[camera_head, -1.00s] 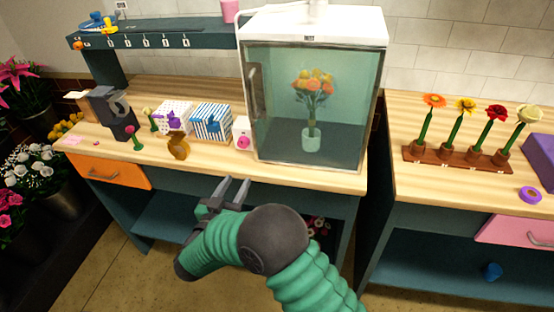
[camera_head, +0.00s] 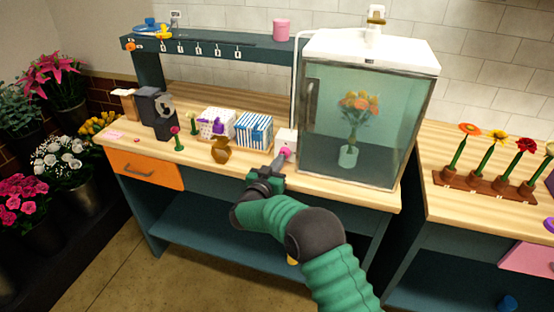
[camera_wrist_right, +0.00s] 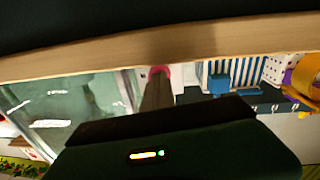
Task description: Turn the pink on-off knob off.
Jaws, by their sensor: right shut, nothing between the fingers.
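The pink on-off knob (camera_head: 286,151) is on the front of a small white box (camera_head: 287,137) at the left of the glass cabinet. My right gripper (camera_head: 280,159) is shut and empty, its fingertips right at the knob and partly covering it. I cannot tell if they touch. In the right wrist view the pink knob (camera_wrist_right: 160,69) shows upside down just beyond the fingertips of my right gripper (camera_wrist_right: 158,80). The knob's turned position cannot be made out. My left gripper is not in view.
The glass cabinet (camera_head: 415,110) with a bouquet inside stands right of the knob. A blue striped box (camera_head: 254,131) and a brown ornament (camera_head: 220,151) are to its left. The counter's front edge runs under my arm.

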